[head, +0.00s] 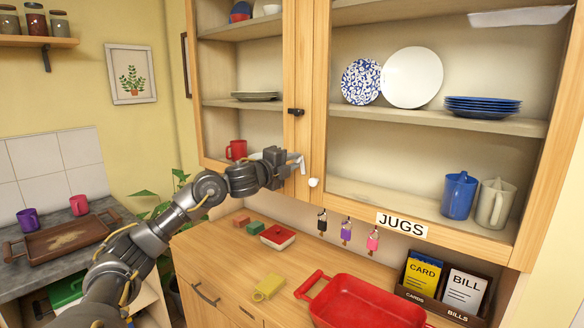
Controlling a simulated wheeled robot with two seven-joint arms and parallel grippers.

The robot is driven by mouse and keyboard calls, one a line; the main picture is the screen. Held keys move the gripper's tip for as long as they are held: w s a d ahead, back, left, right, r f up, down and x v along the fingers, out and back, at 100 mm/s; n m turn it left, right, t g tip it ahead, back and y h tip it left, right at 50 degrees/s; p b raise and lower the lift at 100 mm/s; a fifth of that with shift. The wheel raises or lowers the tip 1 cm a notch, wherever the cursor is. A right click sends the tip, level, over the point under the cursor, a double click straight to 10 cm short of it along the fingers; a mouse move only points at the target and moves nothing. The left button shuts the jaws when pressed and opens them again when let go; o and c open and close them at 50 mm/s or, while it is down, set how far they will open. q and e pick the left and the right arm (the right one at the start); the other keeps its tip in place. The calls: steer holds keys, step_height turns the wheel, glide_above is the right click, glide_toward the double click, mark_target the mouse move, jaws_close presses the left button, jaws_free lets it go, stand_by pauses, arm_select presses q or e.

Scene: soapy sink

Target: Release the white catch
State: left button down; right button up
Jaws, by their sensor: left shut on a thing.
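The white catch (301,165) is a small pale piece on the wooden frame where the two cupboard doors meet, below a black catch (295,111). My left gripper (297,163) comes in from the left and is shut on it; the fingers and wrist hide much of it. I cannot tell how far the catch is turned. A round white knob (313,182) sits just below and right of the fingertips. My right gripper is not in view.
Behind the panes are plates, a red mug (236,150), a blue jug (459,195) and a grey jug (495,203).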

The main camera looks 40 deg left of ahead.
arm_select(q)
steer(key=shift+f+m+b, duration=0.1)
steer(key=shift+m+b, duration=0.3)
steer(key=shift+m, duration=0.7)
steer(key=c, duration=1.3)
jaws_free()
steer(key=shift+o, duration=0.2)
steer(key=s+b, duration=0.5)
steer(key=s, duration=0.5)
steer(key=shift+s+d, duration=0.15)
steer(key=shift+s, duration=0.25)
